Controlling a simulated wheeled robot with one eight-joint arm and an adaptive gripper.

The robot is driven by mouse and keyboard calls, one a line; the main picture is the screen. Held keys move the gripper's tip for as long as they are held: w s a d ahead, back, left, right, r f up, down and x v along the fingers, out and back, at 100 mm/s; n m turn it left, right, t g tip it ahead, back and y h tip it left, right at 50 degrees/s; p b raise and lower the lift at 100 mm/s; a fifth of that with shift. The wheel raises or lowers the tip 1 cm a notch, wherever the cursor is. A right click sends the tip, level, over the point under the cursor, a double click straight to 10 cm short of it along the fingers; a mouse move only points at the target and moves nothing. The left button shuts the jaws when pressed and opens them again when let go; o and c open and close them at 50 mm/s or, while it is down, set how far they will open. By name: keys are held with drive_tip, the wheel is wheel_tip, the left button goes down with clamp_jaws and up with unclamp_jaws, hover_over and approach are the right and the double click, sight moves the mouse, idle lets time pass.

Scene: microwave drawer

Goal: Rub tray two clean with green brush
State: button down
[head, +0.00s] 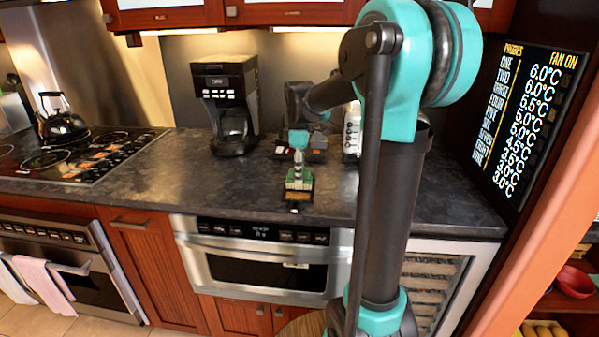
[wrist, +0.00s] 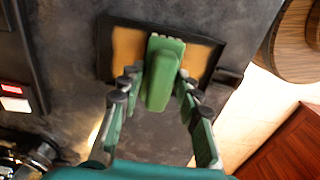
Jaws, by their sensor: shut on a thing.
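My gripper (wrist: 160,84) is shut on a green brush (wrist: 165,68), with fingers on both sides of it in the wrist view. The brush lies across a small dark-rimmed tray (wrist: 129,48) with a tan inside. The brush hides the middle of the tray, and I cannot tell whether it touches the surface. In the head view my gripper (head: 298,168) points down over the counter near its front edge, with the green brush (head: 300,181) below it and the tray (head: 297,205) mostly hidden under it. No number shows on the tray.
The dark counter (head: 195,180) is clear left of the tray. A black coffee maker (head: 225,105) stands behind left. A dark device with a red display (wrist: 14,88) sits beside the tray. The stove with a kettle (head: 65,125) is far left. My arm hides the counter's right part.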

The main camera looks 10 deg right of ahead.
drive_tip(key=shift+f, duration=0.4)
idle(1.0)
drive_tip(key=shift+w, duration=0.1)
drive_tip(key=shift+w+d+r, duration=0.1)
drive_tip(key=shift+w+d, duration=0.1)
drive_tip(key=shift+w, duration=0.45)
drive_tip(key=shift+w, duration=0.15)
drive_tip(key=shift+w+d, duration=0.25)
drive_tip(key=shift+w, duration=0.25)
drive_tip(key=shift+w+d, duration=0.25)
drive_tip(key=shift+w, duration=0.6)
